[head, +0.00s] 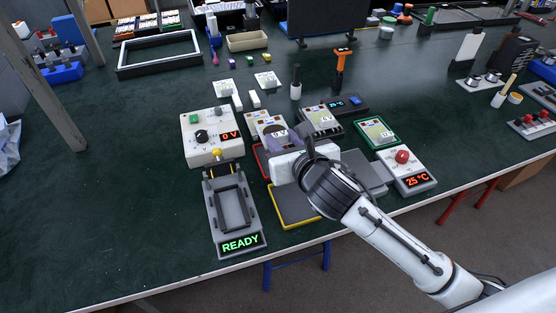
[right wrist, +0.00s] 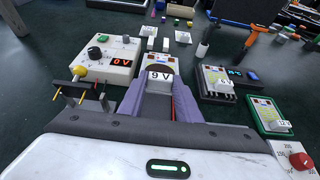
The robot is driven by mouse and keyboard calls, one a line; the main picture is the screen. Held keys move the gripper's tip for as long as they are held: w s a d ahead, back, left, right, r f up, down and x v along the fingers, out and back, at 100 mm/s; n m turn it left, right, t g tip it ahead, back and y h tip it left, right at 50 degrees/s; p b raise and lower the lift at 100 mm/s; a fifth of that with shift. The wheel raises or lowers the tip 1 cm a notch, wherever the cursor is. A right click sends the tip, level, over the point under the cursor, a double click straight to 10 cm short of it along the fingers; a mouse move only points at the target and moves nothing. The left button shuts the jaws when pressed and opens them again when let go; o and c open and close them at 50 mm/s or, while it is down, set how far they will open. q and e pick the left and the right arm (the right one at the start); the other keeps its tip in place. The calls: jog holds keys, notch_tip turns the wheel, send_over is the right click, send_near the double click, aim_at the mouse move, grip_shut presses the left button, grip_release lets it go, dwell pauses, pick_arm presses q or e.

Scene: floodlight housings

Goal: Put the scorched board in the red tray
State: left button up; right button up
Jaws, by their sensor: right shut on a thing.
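My right gripper (head: 283,143) has its purple fingers shut on a board marked 9 V (head: 268,124). The right wrist view shows this board (right wrist: 158,60) between the fingers, with a dark patch by its label that may be scorching. The red tray (head: 259,161) is mostly hidden under my gripper; its left edge shows. I cannot tell whether the held board touches anything below. Another board (head: 320,118) lies to the right, and one more (head: 377,131) sits in a green tray. My left gripper is not in view.
A yellow-edged tray (head: 291,221) lies at the table's front edge. A READY fixture (head: 231,207) and a 0 V supply box (head: 207,145) stand left.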

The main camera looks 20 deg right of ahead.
notch_tip(320, 180, down, 9)
jog(key=shift+f+b, duration=0.15)
jog(key=shift+b, duration=0.9)
jog(key=o, duration=1.1)
jog(key=shift+c, duration=0.2)
jog(key=p+v, duration=0.1)
jog(key=v, duration=1.1)
